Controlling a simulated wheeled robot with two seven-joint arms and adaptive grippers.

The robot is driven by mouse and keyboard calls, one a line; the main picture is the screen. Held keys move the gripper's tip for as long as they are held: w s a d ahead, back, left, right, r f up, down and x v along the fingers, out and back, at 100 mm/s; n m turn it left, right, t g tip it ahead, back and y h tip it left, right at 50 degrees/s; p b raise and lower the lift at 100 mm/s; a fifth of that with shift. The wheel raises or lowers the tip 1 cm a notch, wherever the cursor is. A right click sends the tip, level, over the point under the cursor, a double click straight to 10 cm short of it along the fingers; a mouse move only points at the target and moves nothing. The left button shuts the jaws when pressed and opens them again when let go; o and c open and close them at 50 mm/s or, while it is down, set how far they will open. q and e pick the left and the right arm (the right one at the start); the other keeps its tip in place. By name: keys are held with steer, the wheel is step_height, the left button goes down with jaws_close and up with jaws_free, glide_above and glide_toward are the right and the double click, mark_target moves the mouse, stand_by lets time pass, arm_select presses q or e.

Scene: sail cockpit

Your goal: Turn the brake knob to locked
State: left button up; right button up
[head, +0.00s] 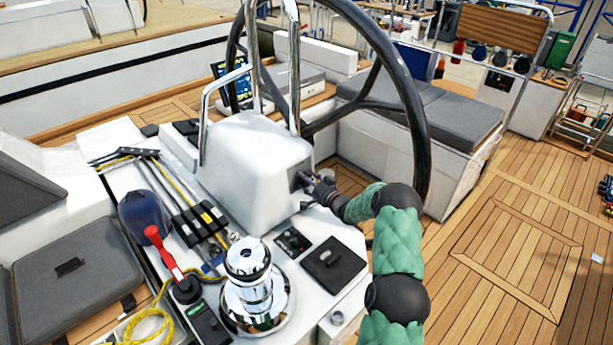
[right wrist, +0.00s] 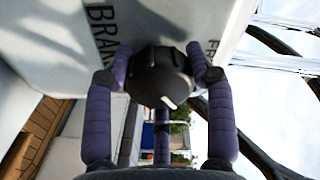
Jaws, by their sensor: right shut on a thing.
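The brake knob (right wrist: 160,78) is a dark round knob with a white mark at its lower edge in the right wrist view. Its white panel carries dark letters, partly cut off. In the head view it sits on the right side of the white pedestal (head: 250,145), where my gripper mostly hides it. My right gripper (head: 308,180) reaches it from the right, and in the right wrist view its two purple fingers (right wrist: 161,72) are closed against the knob's left and right sides. My left gripper is not in view.
The black steering wheel (head: 415,110) rises close behind my right arm. A chrome winch (head: 248,270), a red-handled lever (head: 165,255) and a black switch plate (head: 333,265) are on the console in front. The wooden deck (head: 500,255) at right is mostly clear.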

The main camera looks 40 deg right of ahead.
steer(key=m+p, duration=0.1)
steer(key=m, duration=0.2)
steer(key=m+p, duration=0.2)
steer(key=m, duration=0.1)
steer(key=shift+d+r+m, duration=0.1)
steer(key=shift+r+m, duration=0.1)
steer(key=shift+m, duration=0.1)
steer(key=m+p, duration=0.2)
steer(key=m, duration=0.2)
steer(key=shift+m+g, duration=0.4)
steer(key=shift+f+m+p, duration=0.1)
steer(key=shift+m+p, duration=0.25)
steer(key=shift+m, duration=0.35)
steer(key=o, duration=1.2)
steer(key=shift+f, duration=0.15)
steer(key=s, duration=0.4)
steer(key=s+r, duration=0.1)
steer(key=s, duration=0.7)
steer(key=shift+r, duration=0.3)
